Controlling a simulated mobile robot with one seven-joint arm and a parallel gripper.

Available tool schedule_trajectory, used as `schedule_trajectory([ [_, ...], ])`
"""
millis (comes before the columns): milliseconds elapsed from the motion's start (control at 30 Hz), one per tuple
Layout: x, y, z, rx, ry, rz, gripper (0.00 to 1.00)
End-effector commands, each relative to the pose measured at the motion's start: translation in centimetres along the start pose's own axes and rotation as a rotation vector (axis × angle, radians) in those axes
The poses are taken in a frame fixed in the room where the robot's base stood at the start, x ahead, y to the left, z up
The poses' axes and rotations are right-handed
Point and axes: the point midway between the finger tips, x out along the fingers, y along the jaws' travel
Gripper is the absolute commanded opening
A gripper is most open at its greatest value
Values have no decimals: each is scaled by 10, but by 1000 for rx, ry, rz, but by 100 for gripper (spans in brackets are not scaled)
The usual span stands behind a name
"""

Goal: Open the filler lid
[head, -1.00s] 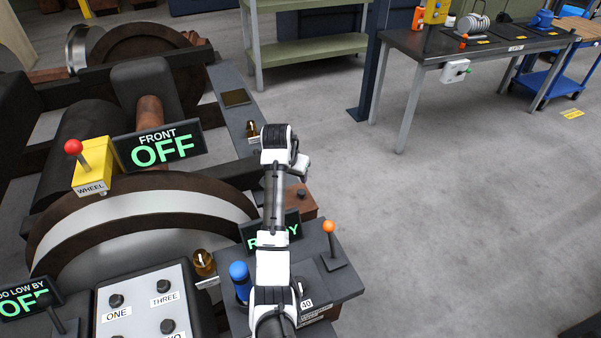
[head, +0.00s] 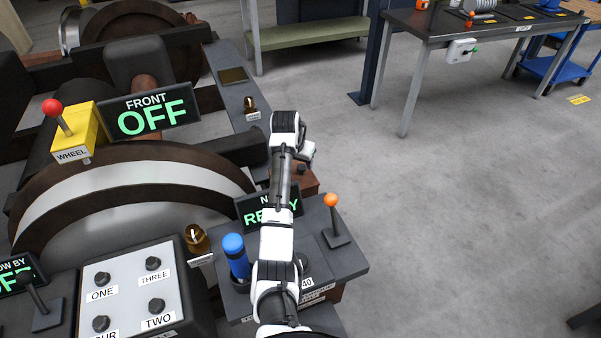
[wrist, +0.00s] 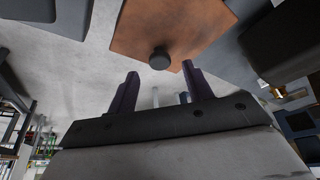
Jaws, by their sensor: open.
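A brown plate with a round black knob (wrist: 160,58), which looks like the filler lid, fills the top middle of the wrist view. In the head view, the brown block (head: 306,182) with its black knob shows just right of my arm, partly hidden by it. It looks closed. My gripper (wrist: 160,70) is open, one dark finger on each side of the knob in the wrist picture. I cannot tell whether the fingers reach around it or stay short of it. In the head view, my fingers are hidden behind the wrist.
A console with an orange-tipped lever (head: 331,201), a blue-capped handle (head: 234,256) and a READY sign (head: 268,207) lies close to my arm. A FRONT OFF sign (head: 150,112) stands left. A dark table (head: 470,27) stands far right. The floor right of the console is clear.

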Motion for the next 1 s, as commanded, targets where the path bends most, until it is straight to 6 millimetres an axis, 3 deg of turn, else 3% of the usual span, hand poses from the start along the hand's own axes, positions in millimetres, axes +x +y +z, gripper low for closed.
schedule_trajectory([
  [33,12,0,2,1,0,0,50],
  [200,25,0,1,1,1,0,50],
  [700,31,0,0,0,1,0,50],
  [1000,31,0,0,0,1,1,13],
])
